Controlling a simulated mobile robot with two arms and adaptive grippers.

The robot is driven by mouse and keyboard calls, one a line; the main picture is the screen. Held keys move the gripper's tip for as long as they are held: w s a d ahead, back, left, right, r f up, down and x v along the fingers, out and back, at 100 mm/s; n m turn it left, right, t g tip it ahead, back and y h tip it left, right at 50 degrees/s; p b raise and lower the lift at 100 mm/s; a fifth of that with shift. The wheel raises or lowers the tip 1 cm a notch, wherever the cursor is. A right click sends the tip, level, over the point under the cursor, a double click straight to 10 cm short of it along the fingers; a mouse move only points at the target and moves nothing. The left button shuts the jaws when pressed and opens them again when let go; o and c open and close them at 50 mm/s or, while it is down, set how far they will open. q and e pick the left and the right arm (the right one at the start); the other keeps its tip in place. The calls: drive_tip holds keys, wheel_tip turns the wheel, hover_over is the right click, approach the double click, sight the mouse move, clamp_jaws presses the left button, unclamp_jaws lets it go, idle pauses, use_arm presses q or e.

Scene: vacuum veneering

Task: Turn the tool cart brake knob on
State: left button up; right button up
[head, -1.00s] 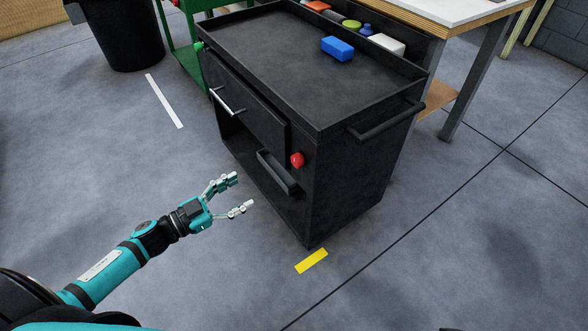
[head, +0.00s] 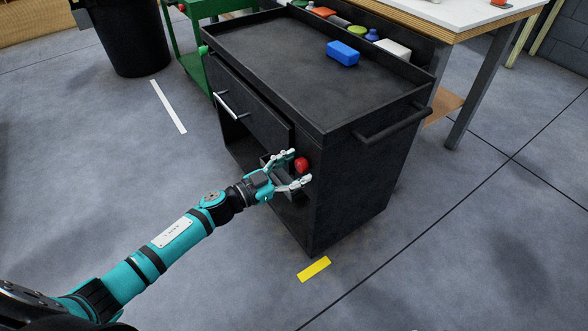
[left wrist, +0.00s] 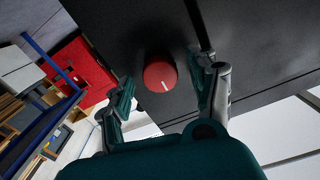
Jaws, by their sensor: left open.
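The black tool cart (head: 355,180) stands in the middle of the head view. Its red brake knob (head: 302,165) sits on the cart's front near the corner edge. In the left wrist view the round red knob (left wrist: 160,74) has a white mark line and lies ahead, between the two fingers. My left gripper (head: 300,168) is open, its fingertips close to the knob on either side; it also shows in the left wrist view (left wrist: 165,85). I cannot tell whether a finger touches the knob. My right gripper is not in view.
A side handle (head: 393,123) sticks out at right. A yellow floor mark (head: 314,269) lies by the cart. A workbench (head: 465,35), a green frame (head: 183,50) and a black bin (head: 130,35) stand behind.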

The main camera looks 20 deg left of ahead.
use_arm(q)
drive_tip(key=c, duration=1.1)
drive_tip(key=shift+c, duration=0.2)
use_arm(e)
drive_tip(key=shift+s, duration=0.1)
use_arm(q)
drive_tip(key=m, duration=0.3)
drive_tip(key=shift+p, duration=0.3)
drive_tip(key=m, duration=0.8)
drive_tip(key=shift+f, duration=0.1)
drive_tip(key=m+b, duration=0.1)
drive_tip(key=m, duration=0.4)
drive_tip(key=shift+m+b, duration=0.3)
drive_tip(key=shift+m, duration=0.8)
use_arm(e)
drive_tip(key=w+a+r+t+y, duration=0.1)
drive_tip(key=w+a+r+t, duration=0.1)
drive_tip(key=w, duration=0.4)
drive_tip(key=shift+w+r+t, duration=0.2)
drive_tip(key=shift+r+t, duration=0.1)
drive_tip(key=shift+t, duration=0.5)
